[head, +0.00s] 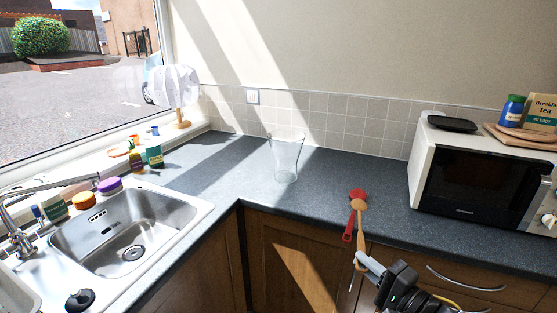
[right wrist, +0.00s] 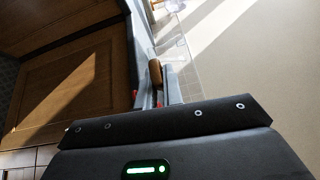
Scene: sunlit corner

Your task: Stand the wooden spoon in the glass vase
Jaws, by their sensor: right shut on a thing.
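The clear glass vase (head: 286,160) stands upright on the dark worktop near the corner, with its opening up. My right gripper (head: 364,263) is shut on the wooden spoon (head: 359,207) in front of the worktop's front edge. The spoon is roughly upright with its bowl end up, to the right of the vase and apart from it. Part of its handle is hidden by the gripper. A brown part of the spoon (right wrist: 155,73) shows between the fingers (right wrist: 157,92) in the right wrist view. My left gripper is not in view.
A white microwave (head: 421,165) stands at the right. A steel sink (head: 185,207) is at the left, with jars and bottles behind it. The worktop (head: 235,165) around the vase is clear.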

